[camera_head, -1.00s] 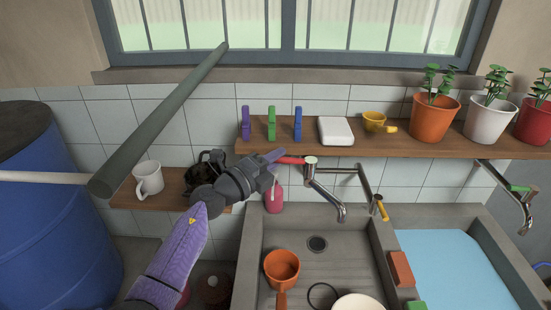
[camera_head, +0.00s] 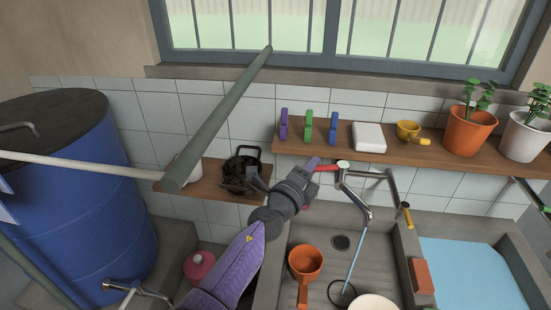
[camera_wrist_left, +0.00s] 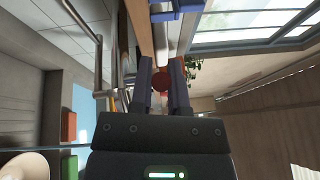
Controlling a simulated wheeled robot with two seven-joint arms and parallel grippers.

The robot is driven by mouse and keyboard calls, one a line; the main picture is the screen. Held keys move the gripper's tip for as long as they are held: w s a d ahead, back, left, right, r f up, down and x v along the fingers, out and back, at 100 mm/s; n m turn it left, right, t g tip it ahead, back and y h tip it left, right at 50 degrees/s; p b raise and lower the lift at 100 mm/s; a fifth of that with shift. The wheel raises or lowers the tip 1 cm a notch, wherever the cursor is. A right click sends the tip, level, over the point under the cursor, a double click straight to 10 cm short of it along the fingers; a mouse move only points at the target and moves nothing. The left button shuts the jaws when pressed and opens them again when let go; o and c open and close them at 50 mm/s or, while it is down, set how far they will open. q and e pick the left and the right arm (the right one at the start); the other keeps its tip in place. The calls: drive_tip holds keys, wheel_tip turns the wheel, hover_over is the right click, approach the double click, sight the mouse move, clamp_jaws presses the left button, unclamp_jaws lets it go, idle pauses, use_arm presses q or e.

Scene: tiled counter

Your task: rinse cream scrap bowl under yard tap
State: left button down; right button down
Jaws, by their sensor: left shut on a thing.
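The cream bowl (camera_head: 376,303) sits low in the sink (camera_head: 283,285), cut off by the bottom edge; a cream round shape shows at the lower left of the wrist view (camera_wrist_left: 22,166). The metal tap (camera_head: 346,183) stands over the sink with a red lever (camera_head: 328,168). My left gripper (camera_head: 314,167) is shut on this red lever, which shows between its fingers in the wrist view (camera_wrist_left: 160,80). A thin blue water stream (camera_head: 356,255) falls from the spout, left of the bowl, towards a black ring (camera_head: 341,293). My right gripper is not in view.
An orange dipper (camera_head: 305,262) lies in the sink left of the stream. The shelf (camera_head: 420,148) above holds clips, a white box and potted plants. A long grey-green pole (camera_head: 218,118) crosses at the upper left. A blue barrel (camera_head: 70,200) stands left.

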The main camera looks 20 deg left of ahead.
use_arm(q)
drive_tip(key=shift+s+y, duration=0.1)
drive_tip(key=shift+y, duration=0.2)
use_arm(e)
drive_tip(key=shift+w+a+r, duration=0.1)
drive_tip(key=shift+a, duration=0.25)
use_arm(q)
drive_tip(key=c, duration=0.6)
unclamp_jaws()
drive_tip(key=shift+s, duration=0.1)
drive_tip(key=p+v, duration=0.2)
drive_tip(key=v, duration=0.7)
drive_tip(key=shift+s+f, duration=0.1)
drive_tip(key=shift+s, duration=0.25)
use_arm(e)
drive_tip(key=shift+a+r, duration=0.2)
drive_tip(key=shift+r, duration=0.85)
